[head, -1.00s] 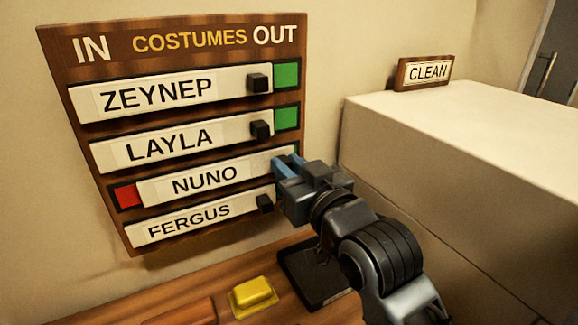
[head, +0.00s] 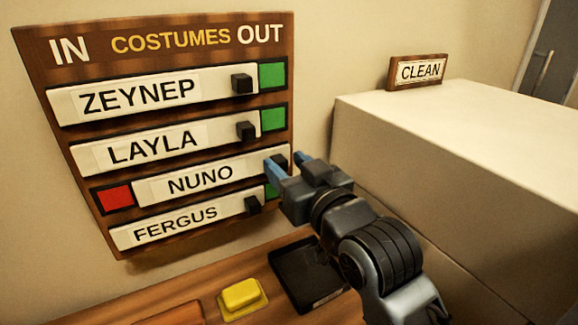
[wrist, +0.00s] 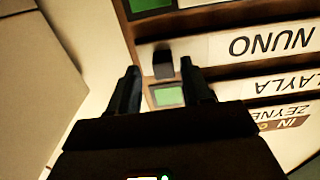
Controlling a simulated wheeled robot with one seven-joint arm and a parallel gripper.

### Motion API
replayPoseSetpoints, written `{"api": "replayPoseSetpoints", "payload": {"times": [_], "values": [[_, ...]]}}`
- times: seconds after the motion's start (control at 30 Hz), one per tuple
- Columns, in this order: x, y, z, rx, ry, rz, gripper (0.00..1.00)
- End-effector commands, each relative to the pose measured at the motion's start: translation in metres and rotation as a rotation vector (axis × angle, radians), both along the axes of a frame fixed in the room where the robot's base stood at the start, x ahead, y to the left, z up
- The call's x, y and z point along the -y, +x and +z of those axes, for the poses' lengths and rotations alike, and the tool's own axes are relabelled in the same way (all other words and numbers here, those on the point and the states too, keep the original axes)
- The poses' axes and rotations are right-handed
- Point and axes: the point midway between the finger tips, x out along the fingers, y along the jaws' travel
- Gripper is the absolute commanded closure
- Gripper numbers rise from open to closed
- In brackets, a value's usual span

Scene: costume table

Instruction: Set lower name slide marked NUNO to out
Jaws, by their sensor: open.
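The NUNO slide (head: 200,180) is a white strip on the brown board, third row down. It sits toward the OUT side, with a red window (head: 118,197) showing at its left end. Its black knob (head: 284,152) is at its right end, partly hidden by my gripper (head: 281,164). In the wrist view, the slide (wrist: 250,48) is upside down and its knob (wrist: 162,62) lies between the spread fingertips of my gripper (wrist: 160,68). My gripper is open. Whether a finger touches the knob, I cannot tell.
The ZEYNEP (head: 150,95), LAYLA (head: 165,145) and FERGUS (head: 180,222) slides sit to the left with green windows at right. A pale box (head: 430,150) bearing a CLEAN sign (head: 419,71) stands at right. A yellow button (head: 242,296) and dark tray (head: 305,278) lie below.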

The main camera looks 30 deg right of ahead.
Motion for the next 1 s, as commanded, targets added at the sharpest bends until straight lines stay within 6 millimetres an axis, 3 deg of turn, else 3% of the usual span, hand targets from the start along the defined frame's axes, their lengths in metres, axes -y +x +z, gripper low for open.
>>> {"api": "replayPoseSetpoints", "payload": {"times": [0.5,1.0], "values": [[0.001,-0.07,-0.002,-0.001,0.0,-0.001,0.51],[0.001,-0.076,0.0,0.0,0.0,-0.001,0.51]]}}
